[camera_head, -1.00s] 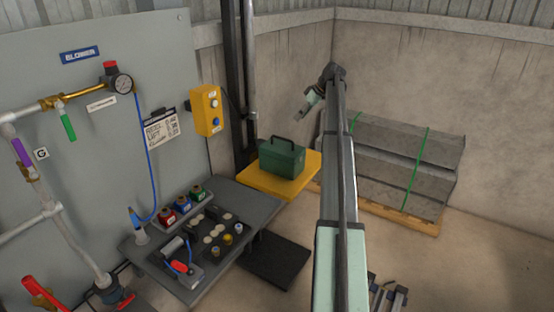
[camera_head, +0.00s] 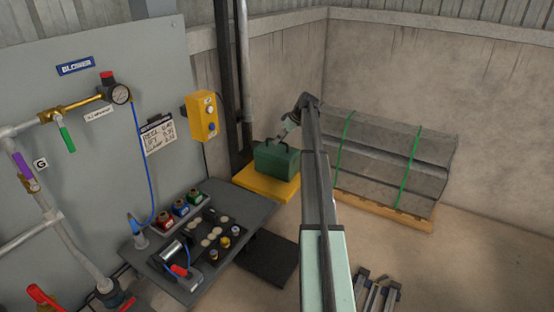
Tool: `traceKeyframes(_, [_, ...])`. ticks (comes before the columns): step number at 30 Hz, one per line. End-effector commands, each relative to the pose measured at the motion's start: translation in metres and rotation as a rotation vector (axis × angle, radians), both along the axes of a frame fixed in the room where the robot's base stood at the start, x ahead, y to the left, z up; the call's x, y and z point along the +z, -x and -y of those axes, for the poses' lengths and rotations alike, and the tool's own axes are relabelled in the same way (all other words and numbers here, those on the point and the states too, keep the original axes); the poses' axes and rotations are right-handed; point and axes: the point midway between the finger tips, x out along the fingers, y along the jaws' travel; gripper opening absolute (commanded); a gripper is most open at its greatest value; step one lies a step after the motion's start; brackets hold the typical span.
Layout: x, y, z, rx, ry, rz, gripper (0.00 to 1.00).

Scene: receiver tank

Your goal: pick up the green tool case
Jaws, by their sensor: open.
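The green tool case (camera_head: 272,164) stands upright on a yellow platform (camera_head: 283,190) in the corner, its dark handle raised on top. My arm reaches out from the bottom of the view and bends down at its far end. My gripper (camera_head: 284,133) is small in the picture, just above and behind the right part of the case top, close to the handle. It is open, with nothing seen in it. I cannot tell whether its fingers touch the handle.
A yellow control box (camera_head: 202,116) and dark vertical posts stand left of the case. A grey bench (camera_head: 250,205) with bottles and fittings is in front. Strapped grey sheets (camera_head: 385,160) lie on a pallet to the right. Metal pieces (camera_head: 375,290) are on the floor.

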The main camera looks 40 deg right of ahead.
Motion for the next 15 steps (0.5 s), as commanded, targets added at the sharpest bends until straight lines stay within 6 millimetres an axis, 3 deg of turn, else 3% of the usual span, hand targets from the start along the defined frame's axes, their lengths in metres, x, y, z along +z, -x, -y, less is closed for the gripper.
traceKeyframes(6, [-0.018,-0.01,-0.009,0.001,0.0,0.0,0.45])
traceKeyframes(12, [-0.02,-0.01,-0.009,0.001,0.0,0.0,0.45])
traceKeyframes(13, [-0.02,-0.01,-0.009,0.001,0.0,0.0,0.38])
traceKeyframes(15, [-0.02,-0.01,-0.008,0.001,0.0,0.0,0.14])
